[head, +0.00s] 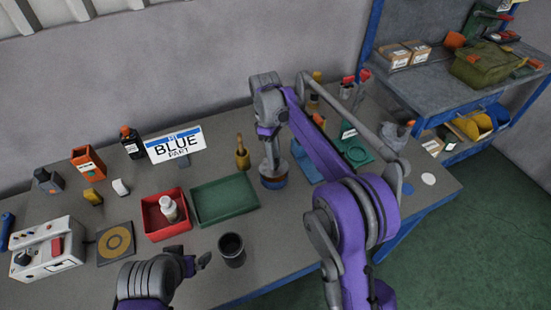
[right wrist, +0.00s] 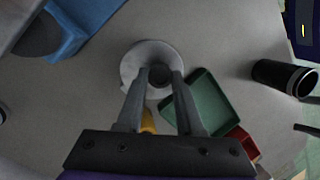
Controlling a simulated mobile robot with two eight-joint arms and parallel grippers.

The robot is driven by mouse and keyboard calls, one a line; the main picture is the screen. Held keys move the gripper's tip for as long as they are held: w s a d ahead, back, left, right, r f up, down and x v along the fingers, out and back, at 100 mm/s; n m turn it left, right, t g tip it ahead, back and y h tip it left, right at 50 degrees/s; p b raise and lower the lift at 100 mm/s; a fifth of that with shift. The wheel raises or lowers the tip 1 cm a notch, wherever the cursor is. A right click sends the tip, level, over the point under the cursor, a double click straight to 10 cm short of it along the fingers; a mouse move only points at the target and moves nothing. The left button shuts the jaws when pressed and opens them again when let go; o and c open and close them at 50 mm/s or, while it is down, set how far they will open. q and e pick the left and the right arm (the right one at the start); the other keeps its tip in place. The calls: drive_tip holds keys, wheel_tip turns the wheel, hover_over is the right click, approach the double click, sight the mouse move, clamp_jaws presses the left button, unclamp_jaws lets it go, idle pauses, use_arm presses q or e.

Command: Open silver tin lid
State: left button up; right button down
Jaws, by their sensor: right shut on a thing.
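The silver tin shows in the head view as a short round can with a brown and blue side (head: 274,184) on the table, right of the green tray. Its pale round lid (right wrist: 135,58) shows from above in the right wrist view. My right gripper (right wrist: 160,74) points down over the lid, its fingers shut on the small dark knob in the lid's middle. In the head view my right gripper (head: 271,166) hides most of the tin's top. I cannot tell whether the lid sits on the tin or is raised. My left gripper (head: 196,263) is near the front edge, touching nothing visible.
A green tray (head: 224,200) and a red tray (head: 152,214) with a white bottle (head: 168,207) lie left of the tin. A dark cup (head: 232,250) stands in front. Blue and green holders (head: 356,153) are to the right.

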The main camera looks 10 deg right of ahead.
drive_tip(key=shift+w+a+r+g+p, duration=0.2)
drive_tip(key=shift+w+r+g+p, duration=0.3)
drive_tip(key=shift+g, duration=0.1)
drive_tip(key=shift+w+a+r+g+h+p, duration=0.1)
drive_tip(key=shift+w+g+h+p, duration=0.35)
drive_tip(key=shift+g, duration=0.25)
use_arm(q)
drive_tip(key=r, duration=0.1)
drive_tip(key=w+r, duration=0.1)
drive_tip(key=r, duration=0.1)
drive_tip(key=shift+w+r, duration=0.2)
drive_tip(key=shift+w, duration=0.1)
use_arm(e)
drive_tip(key=shift+s, duration=0.1)
drive_tip(key=c, duration=0.5)
unclamp_jaws()
drive_tip(key=shift+c, duration=0.2)
use_arm(q)
drive_tip(key=r+p, duration=0.1)
drive_tip(key=w+r, duration=0.1)
drive_tip(key=shift+w+r+t+p, duration=0.2)
drive_tip(key=shift+r+t+p, duration=0.15)
drive_tip(key=shift+t+p, duration=0.05)
use_arm(e)
drive_tip(key=v, duration=0.7)
drive_tip(key=shift+r, duration=0.2)
